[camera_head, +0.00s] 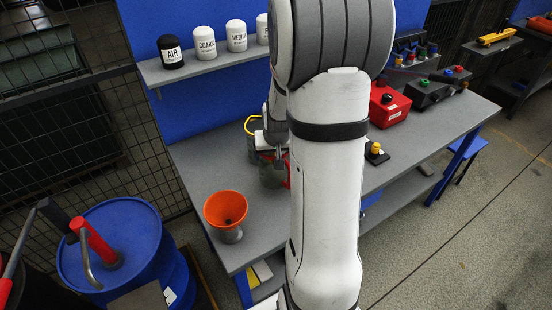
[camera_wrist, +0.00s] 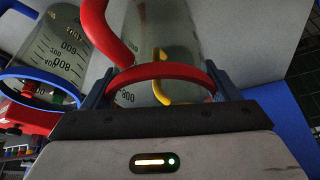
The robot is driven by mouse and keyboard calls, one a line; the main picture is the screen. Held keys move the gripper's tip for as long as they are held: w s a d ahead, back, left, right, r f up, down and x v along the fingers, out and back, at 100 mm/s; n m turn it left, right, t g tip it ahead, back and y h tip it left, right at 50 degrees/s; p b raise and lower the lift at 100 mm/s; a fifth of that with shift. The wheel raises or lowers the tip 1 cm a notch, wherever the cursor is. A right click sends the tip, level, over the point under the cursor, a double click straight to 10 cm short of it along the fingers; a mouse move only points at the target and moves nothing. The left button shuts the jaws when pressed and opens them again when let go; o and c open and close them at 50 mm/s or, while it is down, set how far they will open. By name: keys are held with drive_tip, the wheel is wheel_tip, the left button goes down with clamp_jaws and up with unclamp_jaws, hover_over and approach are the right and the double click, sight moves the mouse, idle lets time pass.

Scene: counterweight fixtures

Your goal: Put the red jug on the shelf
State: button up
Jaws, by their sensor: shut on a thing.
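The red jug is clear-walled with a red rim band and red handle (camera_wrist: 112,36). In the wrist view its red band (camera_wrist: 160,70) lies between the two fingers of my gripper (camera_wrist: 162,88), which is shut on it. In the head view the jug (camera_head: 271,174) shows at the bench, left of my arm, and is partly hidden by it. I cannot tell whether its base touches the bench. The grey shelf (camera_head: 205,66) is on the blue back panel above the bench, with a black AIR bottle (camera_head: 171,52) and several white bottles (camera_head: 204,43) on it.
A blue-rimmed jug (camera_wrist: 60,55) is close to the left in the wrist view. A yellow-handled jug (camera_head: 251,124) stands behind the red one. An orange funnel (camera_head: 226,208) stands on the bench (camera_head: 200,165). A red box (camera_head: 388,104) is to the right. A blue drum (camera_head: 130,235) stands left.

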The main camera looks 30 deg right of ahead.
drive_tip(key=shift+f, duration=1.6)
drive_tip(key=shift+f, duration=0.15)
drive_tip(key=o, duration=1.2)
